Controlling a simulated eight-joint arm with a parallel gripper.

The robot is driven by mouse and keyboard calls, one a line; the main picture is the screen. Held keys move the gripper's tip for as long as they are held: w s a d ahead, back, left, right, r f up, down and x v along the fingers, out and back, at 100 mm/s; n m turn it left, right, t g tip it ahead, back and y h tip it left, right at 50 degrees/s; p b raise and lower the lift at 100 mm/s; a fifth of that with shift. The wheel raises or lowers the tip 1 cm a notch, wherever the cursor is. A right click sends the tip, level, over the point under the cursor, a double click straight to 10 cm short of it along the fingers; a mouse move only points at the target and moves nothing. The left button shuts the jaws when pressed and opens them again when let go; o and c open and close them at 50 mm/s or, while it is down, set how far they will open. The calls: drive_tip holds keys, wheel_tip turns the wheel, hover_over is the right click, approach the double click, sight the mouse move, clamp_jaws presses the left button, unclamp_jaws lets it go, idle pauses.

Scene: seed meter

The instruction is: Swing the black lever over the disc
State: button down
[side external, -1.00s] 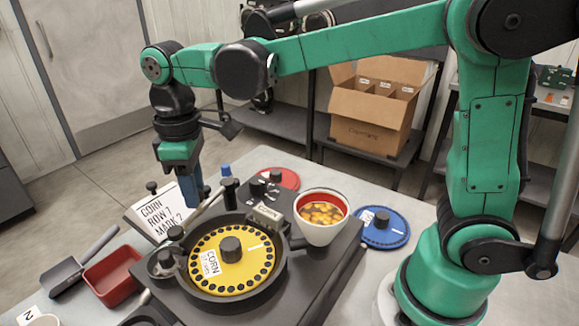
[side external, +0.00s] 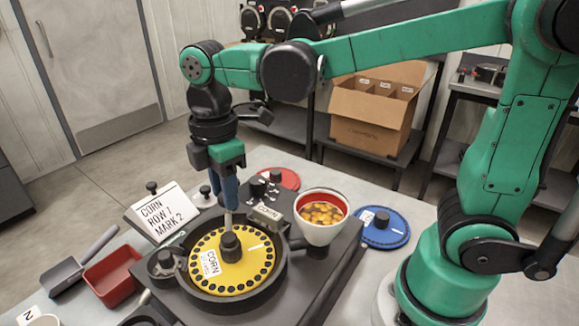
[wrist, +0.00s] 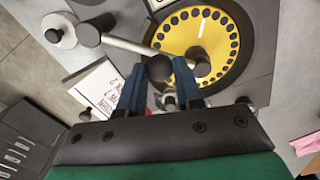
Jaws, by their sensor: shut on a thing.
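The yellow disc (side external: 222,283) with a ring of dark holes and a black hub (side external: 231,246) lies in the round black housing of the seed meter. In the wrist view the disc (wrist: 180,40) is at the upper right. My gripper (wrist: 162,88) is shut on the black knob (wrist: 160,67) of the lever, between its blue fingers. The lever's grey rod (wrist: 125,46) runs from a black post (wrist: 91,34) toward the disc's edge. In the side view my gripper (side external: 230,205) stands just behind the hub and hides most of the lever.
A white cup of orange seeds (side external: 321,214) stands right of the disc. A blue disc (side external: 384,229) and a red disc (side external: 286,178) lie beyond. A card (side external: 163,213), a red tray (side external: 110,277) and a dark scoop (side external: 66,274) are at left.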

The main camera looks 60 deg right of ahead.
idle(0.4)
drive_tip(key=c, duration=0.6)
unclamp_jaws()
drive_tip(key=shift+r, duration=0.1)
drive_tip(key=shift+r, duration=2.75)
drive_tip(key=s+d+f+m+t, duration=0.1)
drive_tip(key=d+f+m+t, duration=0.1)
drive_tip(key=m, duration=0.2)
drive_tip(key=s+d+f+m+t, duration=0.1)
drive_tip(key=d+f+m+t, duration=0.1)
drive_tip(key=m, duration=0.3)
drive_tip(key=s+d+f+m+t, duration=0.1)
drive_tip(key=d+f+m+t, duration=0.1)
drive_tip(key=m, duration=0.3)
drive_tip(key=shift+s+d+f+t, duration=0.1)
drive_tip(key=shift+d+f+t, duration=0.1)
drive_tip(key=shift+d+t, duration=0.3)
drive_tip(key=shift+d+f+m, duration=0.2)
drive_tip(key=shift+d+m, duration=0.05)
drive_tip(key=shift+m, duration=0.25)
